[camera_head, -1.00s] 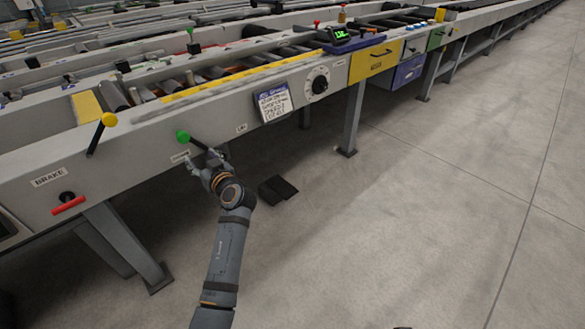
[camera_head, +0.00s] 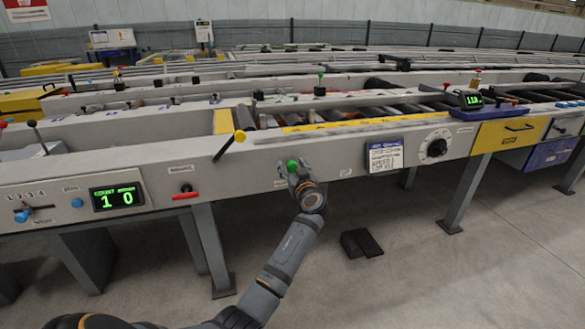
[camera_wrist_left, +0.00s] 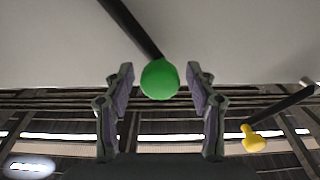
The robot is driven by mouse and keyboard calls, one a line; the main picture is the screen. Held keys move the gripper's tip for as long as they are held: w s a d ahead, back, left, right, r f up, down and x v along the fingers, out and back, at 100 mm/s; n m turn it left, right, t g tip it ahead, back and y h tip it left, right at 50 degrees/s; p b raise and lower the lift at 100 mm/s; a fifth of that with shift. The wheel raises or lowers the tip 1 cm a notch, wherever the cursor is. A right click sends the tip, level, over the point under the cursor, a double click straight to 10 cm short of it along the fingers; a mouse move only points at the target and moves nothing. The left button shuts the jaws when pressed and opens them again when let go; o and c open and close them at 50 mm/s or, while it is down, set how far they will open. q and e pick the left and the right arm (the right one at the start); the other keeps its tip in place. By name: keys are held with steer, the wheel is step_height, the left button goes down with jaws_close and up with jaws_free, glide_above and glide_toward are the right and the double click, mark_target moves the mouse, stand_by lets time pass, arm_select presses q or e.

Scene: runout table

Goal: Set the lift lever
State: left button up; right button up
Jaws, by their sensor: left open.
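A lever with a green ball knob (camera_head: 292,165) sits on the front of the table's grey side panel. In the left wrist view the green knob (camera_wrist_left: 160,80) is between my two fingers, with a gap on each side, on a dark rod. My left gripper (camera_head: 297,176) is open at this knob and hides part of the lever. A second lever, with a yellow knob (camera_head: 240,136), leans up and right to its left; its yellow knob (camera_wrist_left: 254,139) is at lower right in the wrist view. I cannot read the small label by the green lever. My right gripper is not in view.
A red brake handle (camera_head: 185,195) and a green counter display (camera_head: 117,197) are on the panel to the left. A white notice (camera_head: 385,156) and a dial (camera_head: 435,146) are to the right. A black pedal (camera_head: 361,243) is on the floor.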

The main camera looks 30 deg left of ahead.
arm_select(q)
jaws_close()
stand_by(0.3)
